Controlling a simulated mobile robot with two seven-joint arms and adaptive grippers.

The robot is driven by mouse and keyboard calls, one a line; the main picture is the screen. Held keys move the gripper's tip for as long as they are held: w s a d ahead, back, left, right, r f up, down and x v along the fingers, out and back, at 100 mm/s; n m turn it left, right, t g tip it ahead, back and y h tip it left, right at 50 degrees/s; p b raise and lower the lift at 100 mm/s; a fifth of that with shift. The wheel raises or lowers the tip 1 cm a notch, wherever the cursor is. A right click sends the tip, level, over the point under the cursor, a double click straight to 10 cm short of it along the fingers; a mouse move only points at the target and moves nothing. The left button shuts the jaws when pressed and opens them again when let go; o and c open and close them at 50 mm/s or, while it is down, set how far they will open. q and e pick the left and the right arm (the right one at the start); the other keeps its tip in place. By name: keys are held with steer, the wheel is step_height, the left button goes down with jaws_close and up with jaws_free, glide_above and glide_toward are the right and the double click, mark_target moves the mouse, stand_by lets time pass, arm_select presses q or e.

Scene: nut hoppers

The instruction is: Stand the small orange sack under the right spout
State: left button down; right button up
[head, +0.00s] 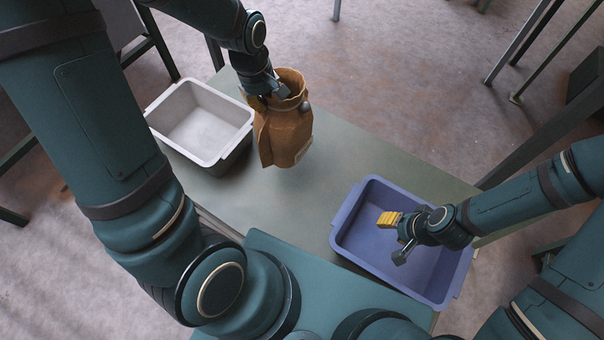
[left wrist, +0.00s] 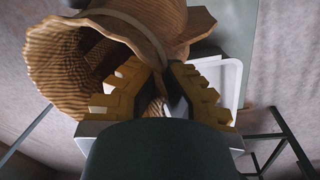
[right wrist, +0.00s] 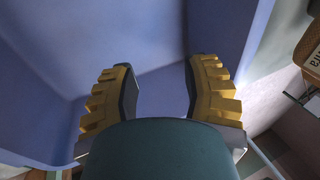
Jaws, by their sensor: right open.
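The orange-brown sack (head: 283,138) is upright near the far part of the table, with its rolled mouth open at the top. My left gripper (head: 272,92) is at its neck. In the left wrist view, the fingers (left wrist: 166,88) are closed on a fold of the sack (left wrist: 160,22), beside its open mouth. I cannot tell whether the sack's base touches the table. My right gripper (head: 394,239) is open and empty over the blue bin; its spread fingers (right wrist: 160,85) show in the right wrist view. No spout is visible in these views.
A white bin (head: 240,150) stands left of the sack on the grey-green table (head: 290,205). The blue bin (head: 345,215) stands at the right and looks empty. The table between the bins is clear. A brown thing with partial lettering (right wrist: 310,62) shows at the right wrist view's edge.

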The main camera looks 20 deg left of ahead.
mark_target(268, 126)
arm_select(q)
steer(key=shift+a+f, duration=0.15)
steer(key=shift+a, duration=0.1)
steer(key=shift+n, duration=0.3)
step_height(268, 126, down, 10)
steer(key=b, duration=0.2)
steer(key=shift+b, duration=0.4)
steer(key=shift+r, duration=0.25)
steer(key=c, duration=1.1)
jaws_free()
steer(key=shift+c, duration=0.2)
